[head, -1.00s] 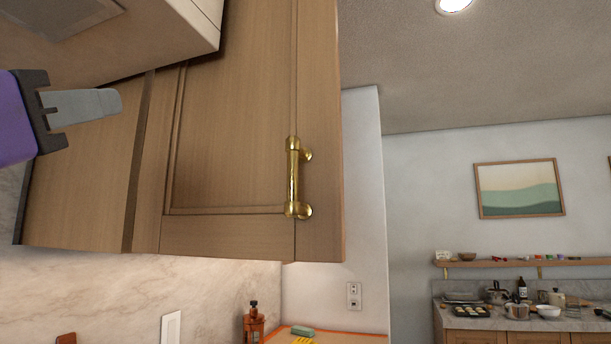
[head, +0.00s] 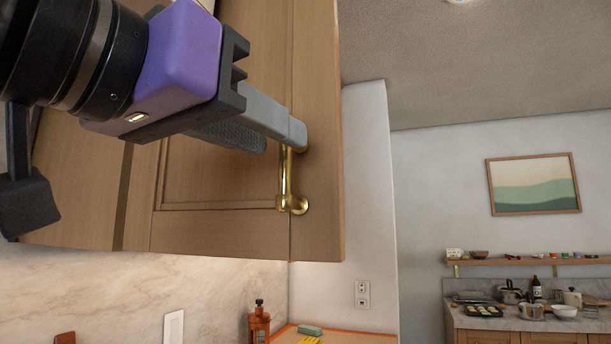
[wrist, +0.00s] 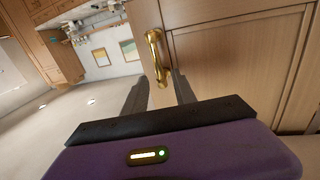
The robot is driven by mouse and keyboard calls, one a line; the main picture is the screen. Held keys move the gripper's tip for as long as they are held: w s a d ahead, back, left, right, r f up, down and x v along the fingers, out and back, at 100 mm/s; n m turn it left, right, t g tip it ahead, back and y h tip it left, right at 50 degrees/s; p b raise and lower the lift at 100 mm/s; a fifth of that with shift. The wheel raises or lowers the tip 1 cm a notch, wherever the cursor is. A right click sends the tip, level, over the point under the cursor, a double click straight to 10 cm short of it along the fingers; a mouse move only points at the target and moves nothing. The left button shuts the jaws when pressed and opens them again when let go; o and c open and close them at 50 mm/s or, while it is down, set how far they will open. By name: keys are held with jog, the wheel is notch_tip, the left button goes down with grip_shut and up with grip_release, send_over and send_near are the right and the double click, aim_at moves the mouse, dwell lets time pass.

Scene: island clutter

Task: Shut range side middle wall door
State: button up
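The wooden wall cabinet door (head: 215,235) fills the upper left of the head view, with a recessed panel and a brass bar handle (head: 286,180) on its right side. I cannot tell surely how far the door stands from its frame. My gripper (head: 282,140) is at the upper end of the handle; its grey fingers hide that end in the head view. In the wrist view the fingers (wrist: 159,78) are apart, with the handle (wrist: 154,50) between and just beyond their tips. The door (wrist: 225,55) lies to the right there. I cannot tell whether a finger touches the handle.
A marble backsplash (head: 110,285) and a counter with an orange edge (head: 345,330) lie below the door. A wall with an outlet (head: 362,294) stands to the right. Across the room are a shelf (head: 520,258) and a cluttered counter (head: 480,322). Open air lies right of the door.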

jog(key=shift+x, duration=1.85)
grip_shut()
jog(key=shift+d, duration=0.15)
